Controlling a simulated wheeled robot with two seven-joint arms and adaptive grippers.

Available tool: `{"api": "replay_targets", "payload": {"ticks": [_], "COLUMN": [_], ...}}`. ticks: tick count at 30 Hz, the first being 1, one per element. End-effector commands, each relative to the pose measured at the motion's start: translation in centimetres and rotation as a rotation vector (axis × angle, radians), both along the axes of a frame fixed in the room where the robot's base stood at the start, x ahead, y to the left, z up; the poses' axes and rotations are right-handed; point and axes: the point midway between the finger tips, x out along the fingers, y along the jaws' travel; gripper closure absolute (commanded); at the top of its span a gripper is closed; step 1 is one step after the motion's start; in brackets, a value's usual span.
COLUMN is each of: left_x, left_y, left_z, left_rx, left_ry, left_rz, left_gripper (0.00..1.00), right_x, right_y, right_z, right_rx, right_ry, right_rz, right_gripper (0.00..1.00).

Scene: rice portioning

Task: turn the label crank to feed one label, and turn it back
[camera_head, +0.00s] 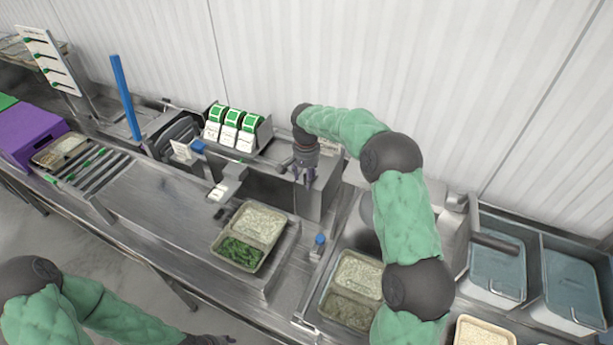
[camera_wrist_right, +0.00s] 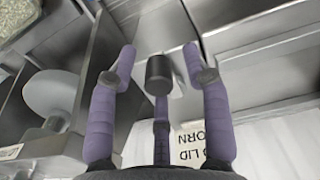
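The label unit (camera_head: 264,133) stands at the back of the counter and holds green-and-white label rolls with white labels hanging at the front. My right gripper (camera_head: 304,178) points down just right of it, over a steel box. The crank is hard to make out in the head view, where a small grey part shows left of the gripper. In the right wrist view, a dark cylindrical knob (camera_wrist_right: 158,75), apparently the crank handle, sits between the spread purple fingers, with gaps on both sides. My left gripper (camera_head: 208,340) is only partly seen at the bottom edge.
A two-part tray (camera_head: 217,241) with rice and greens sits on the counter. A blue-capped post (camera_head: 319,240) and another food tray (camera_head: 324,301) stand to its right. Steel bins (camera_head: 497,262) are at the far right. A roller rack and purple crate (camera_head: 22,136) are left.

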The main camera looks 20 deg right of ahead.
Motion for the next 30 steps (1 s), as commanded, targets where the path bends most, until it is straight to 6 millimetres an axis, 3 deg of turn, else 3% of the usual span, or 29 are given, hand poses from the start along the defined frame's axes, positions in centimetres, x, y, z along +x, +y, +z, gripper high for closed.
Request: {"api": "replay_targets", "payload": {"ticks": [10, 21, 30], "left_x": [0.0, 0.0, 0.0], "left_y": [0.0, 0.0, 0.0], "left_z": [0.0, 0.0, 0.0], "left_rx": [0.000, 0.000, 0.000], "left_ry": [0.000, 0.000, 0.000], "left_rz": [0.000, 0.000, 0.000], "left_gripper": [0.55, 0.55, 0.55], "right_x": [0.1, 0.2, 0.1], "right_y": [-0.1, 0.0, 0.1], "right_z": [1.3, 8.2, 11.6], "right_rx": [-0.002, -0.001, -0.001], "right_ry": [-0.004, -0.004, -0.001], "right_rz": [-0.001, -0.001, 0.001], "right_gripper": [0.51, 0.51, 0.51]}}
